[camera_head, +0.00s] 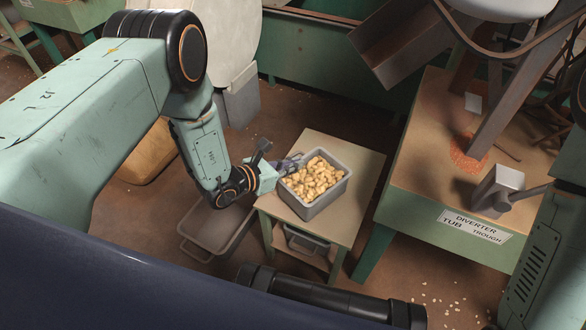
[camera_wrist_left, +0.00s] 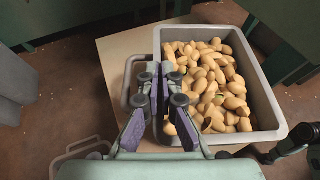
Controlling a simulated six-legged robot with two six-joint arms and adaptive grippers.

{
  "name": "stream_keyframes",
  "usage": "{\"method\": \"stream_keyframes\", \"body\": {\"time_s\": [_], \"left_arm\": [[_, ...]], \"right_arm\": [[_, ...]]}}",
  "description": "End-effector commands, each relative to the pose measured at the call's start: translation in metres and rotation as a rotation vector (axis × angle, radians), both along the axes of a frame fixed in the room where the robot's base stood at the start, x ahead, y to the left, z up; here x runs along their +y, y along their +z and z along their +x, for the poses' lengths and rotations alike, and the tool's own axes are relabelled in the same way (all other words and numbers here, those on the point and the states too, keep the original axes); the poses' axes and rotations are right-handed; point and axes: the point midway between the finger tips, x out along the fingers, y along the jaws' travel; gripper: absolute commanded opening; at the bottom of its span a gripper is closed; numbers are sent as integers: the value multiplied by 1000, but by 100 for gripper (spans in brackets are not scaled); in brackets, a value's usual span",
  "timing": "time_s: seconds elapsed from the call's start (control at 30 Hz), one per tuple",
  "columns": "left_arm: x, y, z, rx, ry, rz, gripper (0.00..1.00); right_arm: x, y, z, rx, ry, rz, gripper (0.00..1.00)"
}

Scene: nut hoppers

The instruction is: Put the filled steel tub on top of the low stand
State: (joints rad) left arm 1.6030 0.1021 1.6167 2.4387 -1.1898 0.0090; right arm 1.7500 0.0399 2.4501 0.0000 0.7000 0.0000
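The steel tub (camera_head: 328,198), grey and heaped with pale tan nuts (camera_head: 313,179), appears to rest upright on the wooden top of the low stand (camera_head: 353,156). The stand has pale green legs. My left gripper (camera_head: 291,163) is at the tub's left rim. In the left wrist view the fingers (camera_wrist_left: 156,76) are close together on either side of the rim of the tub (camera_wrist_left: 262,94), one outside and one over the nuts, and look shut on it. The stand top (camera_wrist_left: 117,50) shows beyond them. My right gripper is not in view.
A second grey tub (camera_head: 305,240) sits under the stand's top. An empty grey tray (camera_head: 212,232) lies on the floor to the left. A green bench (camera_head: 440,210) labelled "DIVERTER" stands close on the right. Loose nuts are scattered on the floor at lower right.

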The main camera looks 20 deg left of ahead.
Motion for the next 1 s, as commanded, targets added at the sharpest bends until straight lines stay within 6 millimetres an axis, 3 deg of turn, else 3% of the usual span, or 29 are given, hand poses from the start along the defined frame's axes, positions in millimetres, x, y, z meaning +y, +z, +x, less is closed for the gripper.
{"method": "stream_keyframes", "body": {"time_s": [0.07, 0.47, 0.77, 1.0], "left_arm": [[-1, -8, 2, -6, 0, -3, 0], [-1, -9, 3, -7, -1, -2, 0], [-1, -11, 1, -1, 0, 0, 28], [-1, -11, 1, -1, 0, 0, 28]], "right_arm": [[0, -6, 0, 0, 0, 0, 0], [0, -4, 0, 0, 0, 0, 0], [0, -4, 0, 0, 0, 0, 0], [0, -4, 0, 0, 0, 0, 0]]}}
